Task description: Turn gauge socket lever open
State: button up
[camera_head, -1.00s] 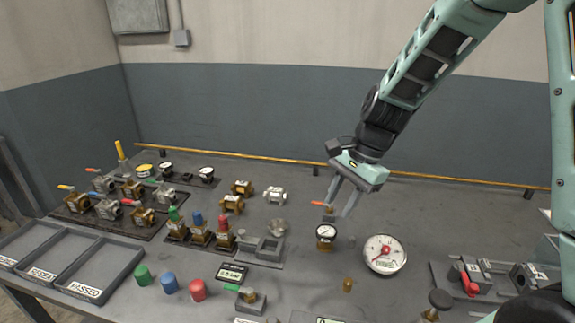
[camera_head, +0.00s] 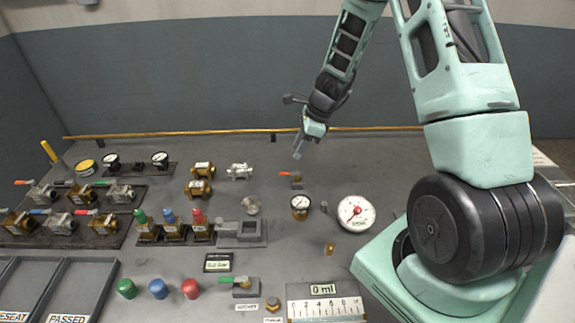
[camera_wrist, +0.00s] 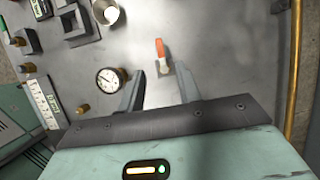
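The gauge socket lever (camera_head: 291,176) has an orange-red handle and lies on the bench behind a small dial gauge (camera_head: 300,206). In the wrist view the lever (camera_wrist: 160,49) shows just beyond my fingertips, roughly between their lines, and the small gauge (camera_wrist: 108,80) is left of my fingers. My gripper (camera_head: 298,149) is above and behind the lever in the head view. Its two fingers (camera_wrist: 160,80) are apart with nothing between them. No contact with the lever shows. The lever's base is small and its exact setting is hard to tell.
A large white gauge (camera_head: 356,213) lies right of the small gauge, with a brass fitting (camera_head: 330,248) in front. Several valves crowd the left of the bench. A yellow pipe (camera_head: 200,133) runs along the back edge. The bench behind the lever is mostly clear.

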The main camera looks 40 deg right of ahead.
aim_at(285, 173)
jog(key=p+x, duration=0.1)
jog(key=x, duration=0.7)
jog(key=shift+w+a+f, duration=0.1)
jog(key=shift+f, duration=0.15)
grip_shut()
